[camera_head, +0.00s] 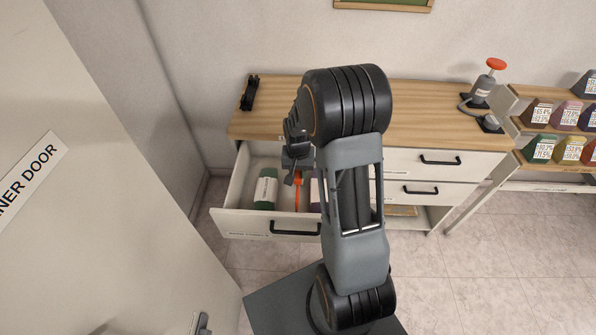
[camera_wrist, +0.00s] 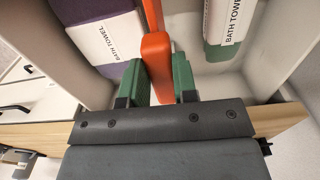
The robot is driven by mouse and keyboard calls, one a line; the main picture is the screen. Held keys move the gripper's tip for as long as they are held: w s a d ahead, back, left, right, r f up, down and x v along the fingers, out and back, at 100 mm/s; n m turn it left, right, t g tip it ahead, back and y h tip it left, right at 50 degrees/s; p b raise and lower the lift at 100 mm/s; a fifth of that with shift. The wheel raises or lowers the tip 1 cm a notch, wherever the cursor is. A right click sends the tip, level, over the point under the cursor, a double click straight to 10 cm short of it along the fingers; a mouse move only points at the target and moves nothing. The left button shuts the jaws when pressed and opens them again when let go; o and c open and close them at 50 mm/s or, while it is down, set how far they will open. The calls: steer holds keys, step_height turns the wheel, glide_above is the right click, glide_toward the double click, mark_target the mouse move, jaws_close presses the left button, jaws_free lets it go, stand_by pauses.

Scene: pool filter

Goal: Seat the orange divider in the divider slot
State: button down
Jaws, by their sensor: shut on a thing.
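The orange divider (camera_head: 298,193) stands upright in the open drawer (camera_head: 238,222), between a green bath towel (camera_head: 264,189) and a purple bath towel (camera_head: 315,194). My gripper (camera_head: 296,174) is above the drawer, shut on the divider's upper part. In the wrist view, the green finger pads of my gripper (camera_wrist: 158,78) flank the orange divider (camera_wrist: 155,48). The purple towel (camera_wrist: 96,32) lies on the left there and the green towel (camera_wrist: 222,28) on the right. The divider slot is hidden, and I cannot tell whether the divider's lower end is in it.
The drawer belongs to a cabinet with a wooden top (camera_head: 430,98). A black item (camera_head: 250,92) and a device with an orange knob (camera_head: 485,82) stand on top. A door (camera_head: 80,170) fills the left side. A rack (camera_head: 555,150) with coloured blocks stands at the right.

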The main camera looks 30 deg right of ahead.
steer(key=shift+f+b, duration=3.4)
steer(key=shift+f, duration=1.05)
steer(key=c, duration=0.8)
jaws_free()
steer(key=shift+r, duration=0.2)
step_height(320, 180, up, 5)
steer(key=p, duration=0.4)
steer(key=shift+f, duration=0.1)
step_height(320, 180, up, 14)
steer(key=s+a+r+n+t, duration=0.1)
steer(key=s+a+n, duration=0.1)
steer(key=s, duration=0.3)
steer(key=s+a+r+n+t, duration=0.1)
steer(key=s+a+r+n, duration=0.1)
steer(key=s+a, duration=0.2)
steer(key=s+a+r+n+t, duration=0.1)
steer(key=s+a+n, duration=0.1)
steer(key=s, duration=0.3)
steer(key=shift+s+a+r+t, duration=0.3)
steer(key=shift+s+a, duration=0.05)
steer(key=shift+a, duration=0.1)
